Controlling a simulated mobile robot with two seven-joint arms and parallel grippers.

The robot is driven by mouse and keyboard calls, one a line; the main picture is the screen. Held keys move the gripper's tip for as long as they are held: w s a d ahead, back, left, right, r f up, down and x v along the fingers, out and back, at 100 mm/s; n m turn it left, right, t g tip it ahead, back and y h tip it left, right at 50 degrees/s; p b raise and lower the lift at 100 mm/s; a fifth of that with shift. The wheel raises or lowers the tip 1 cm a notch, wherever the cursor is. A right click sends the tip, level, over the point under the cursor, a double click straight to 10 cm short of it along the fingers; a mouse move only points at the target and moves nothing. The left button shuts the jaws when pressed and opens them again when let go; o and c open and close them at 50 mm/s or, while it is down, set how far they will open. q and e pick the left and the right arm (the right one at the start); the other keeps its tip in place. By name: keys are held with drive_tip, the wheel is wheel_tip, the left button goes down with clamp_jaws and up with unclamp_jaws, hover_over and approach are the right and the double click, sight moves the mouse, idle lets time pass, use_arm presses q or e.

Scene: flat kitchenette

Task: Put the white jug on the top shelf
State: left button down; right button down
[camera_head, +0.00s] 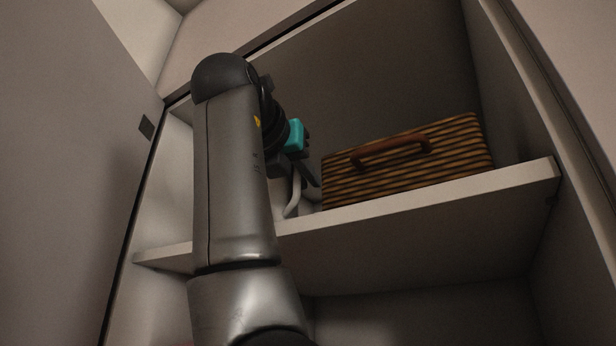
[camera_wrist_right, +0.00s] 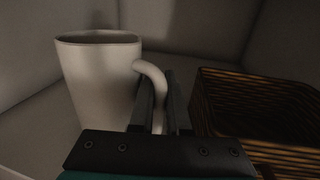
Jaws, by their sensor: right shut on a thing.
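The white jug (camera_wrist_right: 98,85) shows in the right wrist view, upright, with its handle toward the right. My right gripper (camera_wrist_right: 160,105) is shut on the jug's handle. In the head view my right gripper (camera_head: 308,172) is inside the cupboard at the upper shelf (camera_head: 420,204), left of a basket, and only the jug's pale handle (camera_head: 293,195) shows there. My arm hides the rest of the jug. The jug looks to be at the shelf surface, but I cannot tell whether it touches. My left gripper is not in view.
A brown striped wicker basket (camera_head: 405,165) with a dark handle stands on the shelf, close to the right of the jug; it also shows in the right wrist view (camera_wrist_right: 255,110). An open cupboard door (camera_head: 65,170) is at the left. The cupboard's side wall (camera_head: 515,90) is at the right.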

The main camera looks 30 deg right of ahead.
drive_tip(key=c, duration=1.3)
unclamp_jaws()
drive_tip(key=shift+d+f, duration=0.1)
drive_tip(key=shift+d, duration=0.05)
drive_tip(key=shift+o, duration=0.7)
drive_tip(key=shift+d, duration=0.15)
drive_tip(key=shift+o, duration=1.3)
drive_tip(key=b+v, duration=0.2)
drive_tip(key=v, duration=1)
